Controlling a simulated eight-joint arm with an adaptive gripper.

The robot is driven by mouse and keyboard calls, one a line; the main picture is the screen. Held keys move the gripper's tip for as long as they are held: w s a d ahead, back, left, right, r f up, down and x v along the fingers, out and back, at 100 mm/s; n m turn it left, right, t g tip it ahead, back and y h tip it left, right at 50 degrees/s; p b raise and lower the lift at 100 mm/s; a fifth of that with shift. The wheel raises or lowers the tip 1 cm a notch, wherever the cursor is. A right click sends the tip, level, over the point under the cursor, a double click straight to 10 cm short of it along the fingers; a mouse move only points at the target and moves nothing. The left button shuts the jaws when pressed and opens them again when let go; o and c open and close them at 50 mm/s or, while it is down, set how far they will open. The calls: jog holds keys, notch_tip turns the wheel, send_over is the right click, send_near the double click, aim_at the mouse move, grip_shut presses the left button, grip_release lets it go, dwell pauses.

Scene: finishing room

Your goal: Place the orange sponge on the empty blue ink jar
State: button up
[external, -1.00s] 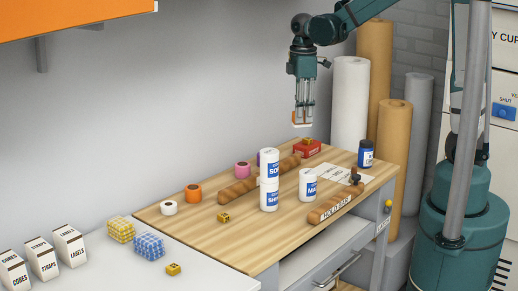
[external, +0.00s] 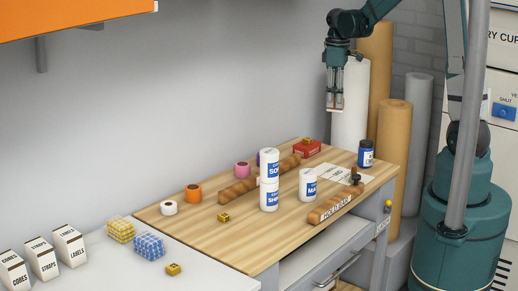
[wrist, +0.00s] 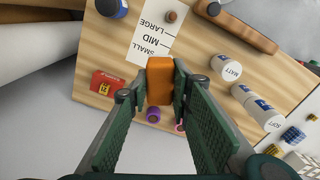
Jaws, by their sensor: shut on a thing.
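The orange sponge (wrist: 160,80) is between the two fingers of my gripper (wrist: 159,90) in the wrist view, and the fingers are shut on it. In the external view my gripper (external: 335,106) hangs in the air above the back right of the workbench, pointing down. The sponge is a small pale-orange strip at the fingertips there. The blue ink jar (external: 366,154) stands upright near the bench's right corner, below and to the right of my gripper and apart from it. In the wrist view the jar (wrist: 112,8) is partly cut off at the top. Its inside is not visible.
A size card (external: 343,175) lies beside the jar. A red box (external: 307,149), a MATT jar (external: 308,186) and a white jar stack (external: 269,180) stand on the wooden bench (external: 245,242). A hold bar (external: 334,206) lies in front. Tall paper rolls (external: 395,130) stand behind the jar.

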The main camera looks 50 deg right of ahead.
jog(key=s+d+m+p, duration=0.1)
jog(key=s+d+m, duration=0.15)
jog(key=d, duration=0.55)
jog(key=s+d+m+p, duration=0.1)
jog(key=s+d+m, duration=0.15)
jog(key=d, duration=0.55)
send_over(367, 142)
jog(key=shift+w+f, duration=0.15)
jog(key=shift+f, duration=2.55)
jog(key=shift+f, duration=2.95)
jog(key=shift+f, duration=2.05)
jog(key=shift+f, duration=0.2)
